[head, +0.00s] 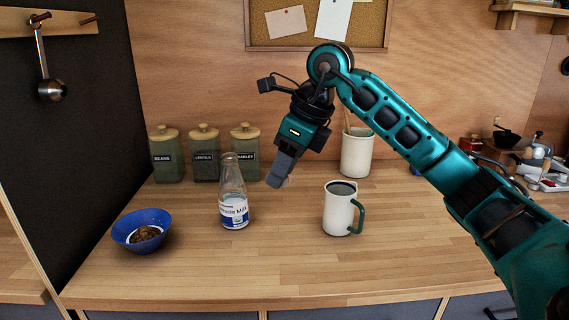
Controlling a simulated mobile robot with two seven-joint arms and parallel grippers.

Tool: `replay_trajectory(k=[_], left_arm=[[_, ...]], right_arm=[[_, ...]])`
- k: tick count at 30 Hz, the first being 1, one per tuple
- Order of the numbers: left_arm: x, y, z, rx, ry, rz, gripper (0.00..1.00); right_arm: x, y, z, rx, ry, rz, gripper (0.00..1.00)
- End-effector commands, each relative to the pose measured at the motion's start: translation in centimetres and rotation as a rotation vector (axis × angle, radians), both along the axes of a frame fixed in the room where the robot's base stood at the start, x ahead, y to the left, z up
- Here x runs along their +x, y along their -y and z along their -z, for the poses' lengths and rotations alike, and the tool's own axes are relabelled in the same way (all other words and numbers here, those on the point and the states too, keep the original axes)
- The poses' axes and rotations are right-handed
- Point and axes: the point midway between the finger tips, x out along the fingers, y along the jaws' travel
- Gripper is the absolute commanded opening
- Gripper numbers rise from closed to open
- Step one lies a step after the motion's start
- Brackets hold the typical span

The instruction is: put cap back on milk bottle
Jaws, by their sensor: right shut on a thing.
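The milk bottle (234,200) is clear glass with a blue and white label. It stands upright on the wooden counter, left of centre, and no cap shows on its narrow mouth. My right gripper (279,176) reaches in from the right and points down, a little to the right of the bottle and above the counter. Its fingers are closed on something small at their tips. The fingers mostly hide it, so I cannot make out clearly what it is. My left gripper is not in view.
A white mug (338,209) with a green handle stands right of the bottle. A blue bowl (126,229) is at the left. Several green canisters (205,155) and a white utensil crock (356,154) stand behind. The front of the counter (280,265) is clear.

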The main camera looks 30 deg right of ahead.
Motion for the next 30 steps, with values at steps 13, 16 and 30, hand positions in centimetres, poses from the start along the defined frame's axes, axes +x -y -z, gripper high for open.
replay_trajectory(k=[13,16,30], left_arm=[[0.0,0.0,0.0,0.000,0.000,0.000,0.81],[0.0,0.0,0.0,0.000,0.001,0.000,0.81],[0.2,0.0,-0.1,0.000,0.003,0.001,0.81]], right_arm=[[-1.3,-5.8,6.9,0.004,-0.006,-0.976,0.16],[-1.9,-7.0,8.4,0.003,-0.005,-1.230,0.16],[-5.5,-10.7,14.5,0.000,-0.006,-2.327,0.16]])
